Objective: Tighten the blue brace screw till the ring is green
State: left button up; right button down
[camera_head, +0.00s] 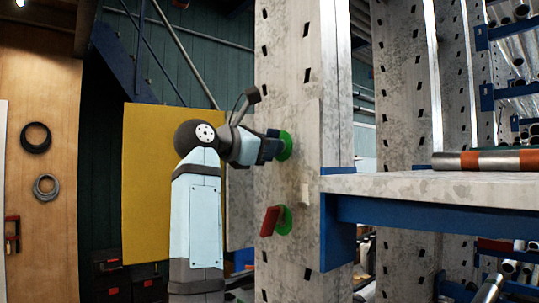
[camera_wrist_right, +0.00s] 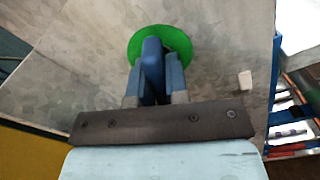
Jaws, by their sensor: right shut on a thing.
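The blue brace screw (camera_wrist_right: 152,56) has a flat blue handle in front of a green ring (camera_wrist_right: 179,40) on the grey metal upright. In the head view the green ring (camera_head: 286,146) shows at the end of my right gripper (camera_head: 270,148), which hides most of the blue handle. My right gripper (camera_wrist_right: 154,84) is shut on the blue handle, with a finger on each side of it in the wrist view. The visible part of the ring is green all round. My left gripper is not in view.
A red handle (camera_head: 270,221) with its own green ring (camera_head: 285,221) sits lower on the same upright (camera_head: 300,90). A shelf (camera_head: 440,186) on a blue beam (camera_head: 430,216) juts out to the right and carries pipes (camera_head: 490,160). A yellow panel (camera_head: 147,190) stands behind my arm.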

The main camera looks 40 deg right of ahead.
jog(key=c, duration=1.1)
grip_release()
jog(key=shift+a, duration=0.1)
jog(key=shift+s+a, duration=0.2)
jog(key=shift+a, duration=2.3)
jog(key=shift+d, duration=0.1)
